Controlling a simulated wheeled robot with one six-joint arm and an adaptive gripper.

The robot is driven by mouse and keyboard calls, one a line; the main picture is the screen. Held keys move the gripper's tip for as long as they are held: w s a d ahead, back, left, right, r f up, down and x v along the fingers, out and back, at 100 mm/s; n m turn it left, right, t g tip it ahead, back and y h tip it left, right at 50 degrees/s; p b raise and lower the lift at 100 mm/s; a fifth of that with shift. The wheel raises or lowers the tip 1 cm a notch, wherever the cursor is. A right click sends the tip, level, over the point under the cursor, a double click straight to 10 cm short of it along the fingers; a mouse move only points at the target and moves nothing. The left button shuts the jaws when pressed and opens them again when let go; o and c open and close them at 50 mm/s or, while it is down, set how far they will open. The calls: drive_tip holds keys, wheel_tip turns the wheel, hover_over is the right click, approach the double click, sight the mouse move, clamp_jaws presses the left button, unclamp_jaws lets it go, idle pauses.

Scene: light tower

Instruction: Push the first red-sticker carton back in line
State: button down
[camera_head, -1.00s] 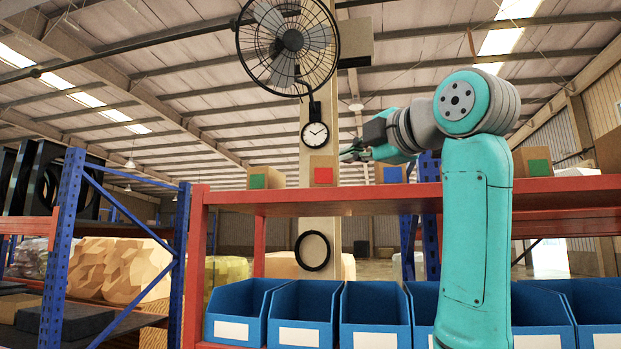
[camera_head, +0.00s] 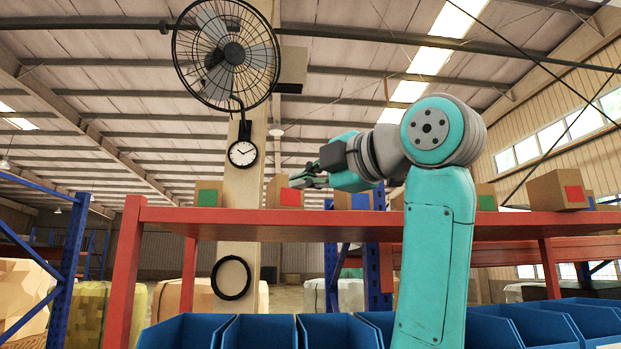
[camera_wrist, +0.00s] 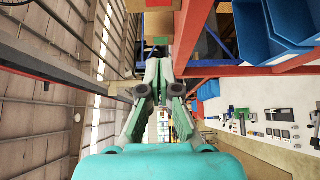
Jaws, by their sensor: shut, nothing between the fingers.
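The first red-sticker carton (camera_head: 272,197) stands on the red shelf, between a green-sticker carton (camera_head: 207,194) on its left and a blue-sticker carton (camera_head: 358,201) on its right. My gripper (camera_head: 298,181) is shut and empty, its tips overlapping that carton's upper right in the head view. I cannot tell whether they touch it. Another red-sticker carton (camera_head: 557,190) stands further right.
The red shelf (camera_head: 240,220) runs across the view, with blue bins (camera_head: 190,332) below it. A green-sticker carton (camera_head: 486,197) stands right of my arm. A fan (camera_head: 225,55) and a clock (camera_head: 242,153) hang on the post behind.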

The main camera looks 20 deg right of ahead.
sight(285, 197)
drive_tip(key=w, duration=0.8)
drive_tip(key=shift+w+a, duration=0.1)
drive_tip(key=shift+a, duration=0.2)
drive_tip(key=shift+w, duration=0.3)
drive_tip(key=shift+w+d, duration=0.15)
drive_tip(key=shift+w, duration=0.2)
drive_tip(key=w, duration=0.1)
drive_tip(key=w+d, duration=0.1)
drive_tip(key=w, duration=0.1)
drive_tip(key=shift+d, duration=0.3)
drive_tip(key=shift+s+a, duration=0.1)
